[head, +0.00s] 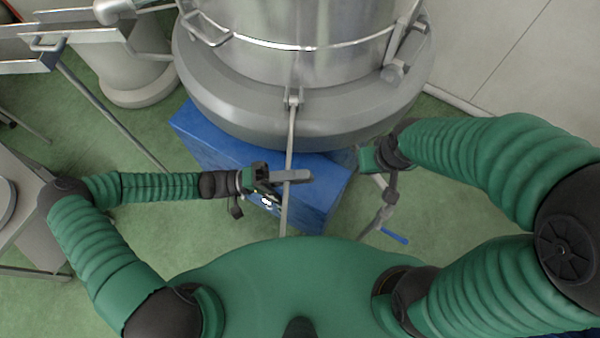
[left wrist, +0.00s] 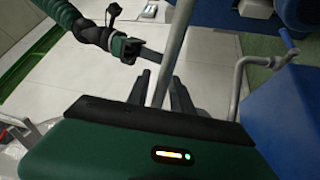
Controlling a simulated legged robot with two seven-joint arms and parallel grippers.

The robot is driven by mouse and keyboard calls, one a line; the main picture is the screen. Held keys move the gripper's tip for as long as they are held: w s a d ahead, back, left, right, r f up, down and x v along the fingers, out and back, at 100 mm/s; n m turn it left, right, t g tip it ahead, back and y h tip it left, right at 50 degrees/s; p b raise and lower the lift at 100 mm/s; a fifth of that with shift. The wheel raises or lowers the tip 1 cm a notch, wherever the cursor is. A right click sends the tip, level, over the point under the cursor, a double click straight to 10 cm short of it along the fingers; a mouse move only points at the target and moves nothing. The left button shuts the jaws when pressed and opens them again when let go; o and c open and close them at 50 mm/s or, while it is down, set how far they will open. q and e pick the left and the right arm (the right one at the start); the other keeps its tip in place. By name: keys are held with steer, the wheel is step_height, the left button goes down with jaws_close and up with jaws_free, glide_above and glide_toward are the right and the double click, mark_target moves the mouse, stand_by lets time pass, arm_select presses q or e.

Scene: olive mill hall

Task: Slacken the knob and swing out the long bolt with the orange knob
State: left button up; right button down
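A long thin grey rod (head: 291,135), which looks like the long bolt, runs from a bracket (head: 293,98) on the steel vessel's rim down past the blue block. No orange knob shows in either view. My left gripper (head: 292,176) reaches in from the left at the rod, a grey finger crossing over it. In the left wrist view, the rod (left wrist: 176,45) passes between its two dark, parted fingers (left wrist: 160,90). My right gripper (head: 364,158) is beside the vessel's lower right edge, its fingers mostly hidden. In the left wrist view it (left wrist: 150,52) points toward the rod; contact is unclear.
The large steel vessel (head: 300,75) fills the top centre. A blue block (head: 325,200) stands below it. A pipe with a blue lever (head: 394,237) is right of the block. A steel frame (head: 110,115) stands at left. Green floor (head: 455,205) is clear at right.

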arm_select(q)
steer(key=c, duration=0.5)
steer(key=shift+a, duration=0.1)
steer(key=shift+f, duration=0.1)
stand_by(0.9)
